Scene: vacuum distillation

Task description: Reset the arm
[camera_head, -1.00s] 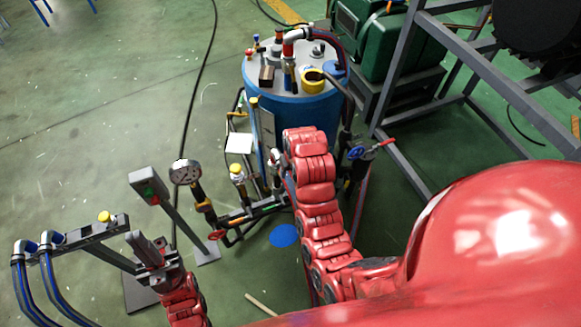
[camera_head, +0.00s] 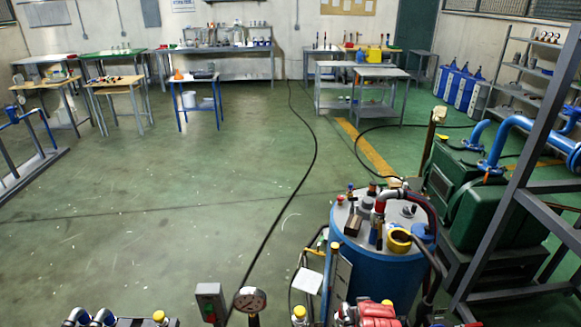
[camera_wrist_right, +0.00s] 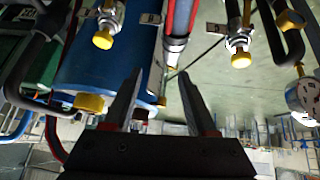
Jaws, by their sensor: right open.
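My right gripper (camera_wrist_right: 157,100) is open and empty in the right wrist view. Its two dark fingers stand apart, with valves and pipes beyond them. Part of my red right arm shows at the bottom edge of the head view, in front of the blue tank (camera_head: 375,278). The blue tank also shows in the right wrist view (camera_wrist_right: 105,62), left of and behind the fingers. My left arm and left gripper are outside the head view.
A pressure gauge (camera_head: 250,300) and a grey switch box (camera_head: 210,303) stand left of the tank. A grey metal frame (camera_head: 510,215) and green machine (camera_head: 475,205) stand right. Yellow-handled valves (camera_wrist_right: 103,40) surround the right gripper. The middle floor is open.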

